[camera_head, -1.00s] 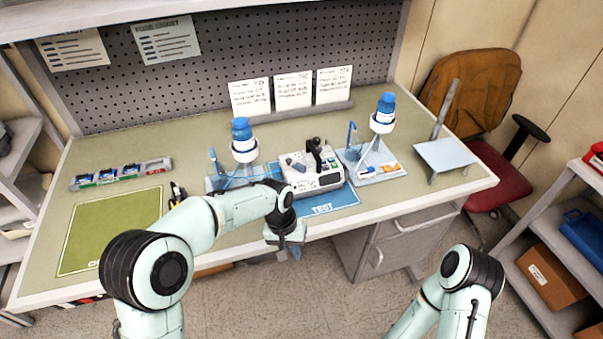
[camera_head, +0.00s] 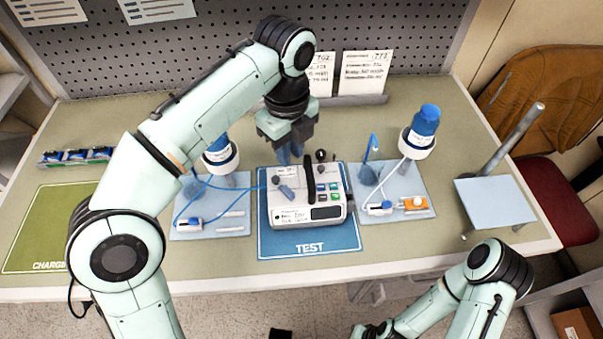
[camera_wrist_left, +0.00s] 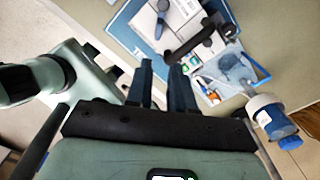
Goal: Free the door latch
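A white infusion pump (camera_head: 332,197) stands on the blue TEST mat (camera_head: 275,243). It has a black upright handle (camera_head: 309,178), a grey-blue lever (camera_head: 284,188) at its left and a small dark knob (camera_head: 321,155) at its back. I cannot tell which part is the door latch. My left gripper (camera_head: 290,154) points down behind the pump's back left edge, empty. In the left wrist view its two fingers (camera_wrist_left: 161,75) have a narrow gap, with the pump (camera_wrist_left: 190,19) beyond them. My right gripper (camera_head: 373,331) is at the bottom edge, mostly cut off.
Bottle stands with blue-capped bottles flank the pump, at left (camera_head: 220,155) and right (camera_head: 420,133), with tubing and trays. A tilted plate stand (camera_head: 496,200) is at right. A green charging mat (camera_head: 45,225) lies clear at left. Cards stand behind.

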